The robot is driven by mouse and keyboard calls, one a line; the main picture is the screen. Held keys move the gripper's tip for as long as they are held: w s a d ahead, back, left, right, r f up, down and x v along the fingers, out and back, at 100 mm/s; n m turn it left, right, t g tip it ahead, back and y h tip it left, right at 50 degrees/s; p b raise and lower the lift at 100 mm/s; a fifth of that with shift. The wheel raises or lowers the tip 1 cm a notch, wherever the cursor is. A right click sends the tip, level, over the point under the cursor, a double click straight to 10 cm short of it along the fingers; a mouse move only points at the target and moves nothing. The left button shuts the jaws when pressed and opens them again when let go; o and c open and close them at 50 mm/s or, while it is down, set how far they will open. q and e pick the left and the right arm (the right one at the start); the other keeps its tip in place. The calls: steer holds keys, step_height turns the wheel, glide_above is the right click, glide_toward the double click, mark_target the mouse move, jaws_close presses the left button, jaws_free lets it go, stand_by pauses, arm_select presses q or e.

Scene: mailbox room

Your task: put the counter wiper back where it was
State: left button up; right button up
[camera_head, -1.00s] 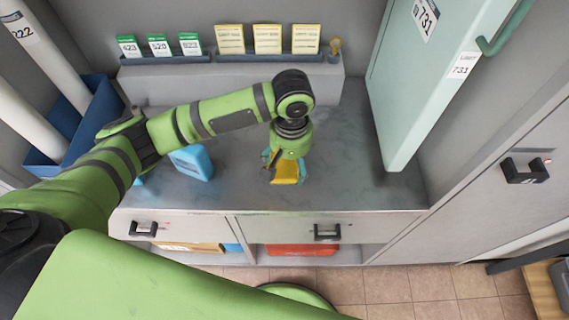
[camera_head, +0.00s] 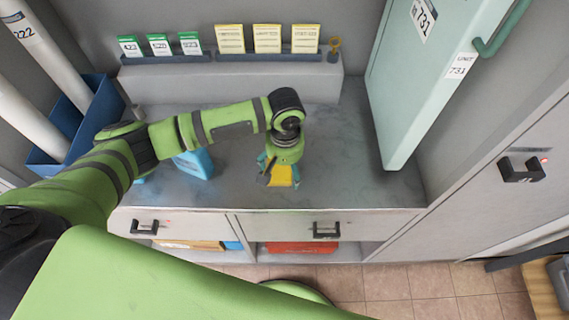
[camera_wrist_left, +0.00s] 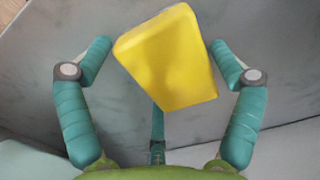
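The counter wiper shows as a yellow block (camera_head: 282,177) low over or on the grey counter, near its front edge; I cannot tell whether it touches the counter. In the left wrist view the yellow block (camera_wrist_left: 168,58) lies tilted between the two teal fingers. My left gripper (camera_head: 279,174) points down around it. In the left wrist view, the fingers of my left gripper (camera_wrist_left: 162,48) are spread wide, with a narrow gap beside the block on each side. A thin teal piece below the block is unclear. My right gripper is not in view.
A blue container (camera_head: 194,163) stands left of my left gripper. A raised ledge (camera_head: 230,82) with green and yellow cards runs along the back. A pale green door (camera_head: 408,80) stands at the right. The counter (camera_head: 345,175) is clear right of the gripper.

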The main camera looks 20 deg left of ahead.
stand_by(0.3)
arm_select(q)
step_height(320, 180, up, 12)
steer(key=b, duration=0.1)
steer(key=shift+r, duration=0.2)
stand_by(0.4)
